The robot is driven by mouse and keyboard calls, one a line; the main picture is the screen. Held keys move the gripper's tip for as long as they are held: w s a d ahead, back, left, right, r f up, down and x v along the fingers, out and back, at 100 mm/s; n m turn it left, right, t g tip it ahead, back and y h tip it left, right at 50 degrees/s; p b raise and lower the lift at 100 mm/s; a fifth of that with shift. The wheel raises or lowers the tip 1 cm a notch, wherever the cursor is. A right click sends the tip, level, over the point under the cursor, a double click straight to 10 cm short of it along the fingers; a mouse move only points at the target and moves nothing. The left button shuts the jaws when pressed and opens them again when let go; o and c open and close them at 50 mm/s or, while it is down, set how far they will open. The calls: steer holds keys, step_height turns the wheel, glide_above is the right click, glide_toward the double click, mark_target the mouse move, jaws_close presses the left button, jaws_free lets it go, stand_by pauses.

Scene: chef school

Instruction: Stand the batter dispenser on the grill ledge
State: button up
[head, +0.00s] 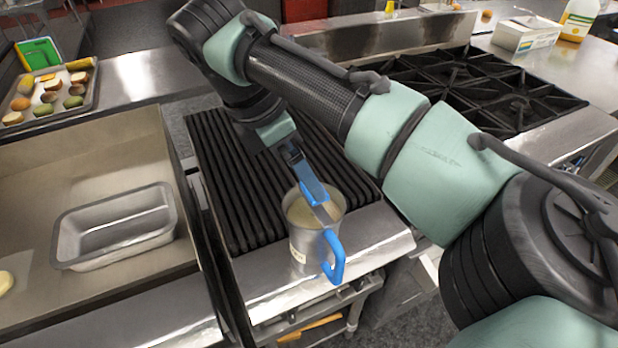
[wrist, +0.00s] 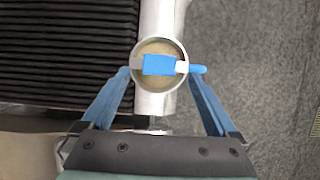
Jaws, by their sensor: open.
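The batter dispenser (head: 304,247) is a metal cup with a blue side handle and pale batter inside. It looks upright over the steel grill ledge (head: 377,233), at the front of the black grates, and appears to rest on it. In the wrist view the dispenser (wrist: 160,91) shows from above, with a blue and white piece across its mouth. My gripper (head: 316,203) is at the dispenser's top. In the wrist view its blue fingers (wrist: 160,76) are spread, one on either side of the cup. The cup's underside is hidden.
Black grill grates (head: 225,185) lie behind the ledge. On the left, a steel pan (head: 117,248) sits on a flat griddle (head: 25,285). A tray of vegetables (head: 50,95) is at the far left. Gas burners (head: 470,90) are at the right. The floor drops away before the ledge.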

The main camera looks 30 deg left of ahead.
steer(key=v, duration=0.8)
steer(key=s+a+r+m+t+y, duration=0.1)
steer(key=a+r+m+t+y, duration=0.1)
steer(key=a+r+y, duration=0.35)
steer(key=a+r+m+t+y, duration=0.1)
steer(key=a+r+y, duration=0.2)
steer(key=a+y, duration=0.45)
step_height(320, 180, up, 11)
steer(key=d+m+t+y, duration=0.2)
steer(key=m+t+y, duration=0.1)
steer(key=m+t, duration=0.2)
steer(key=d+r+m+t, duration=0.4)
steer(key=d, duration=0.3)
steer(key=d+r+m+t, duration=0.4)
steer(key=d, duration=0.3)
steer(key=s+d+r+m+t+h, duration=0.1)
steer(key=d+m+t+h, duration=0.3)
steer(key=d, duration=0.5)
steer(key=s+d+m+t+h, duration=0.3)
steer(key=s+d+m+h, duration=0.1)
steer(key=d+m+h, duration=0.4)
steer(key=shift+s+d+r+t+h, duration=0.25)
steer(key=shift+d+r+t+h, duration=0.15)
steer(key=shift+h, duration=0.2)
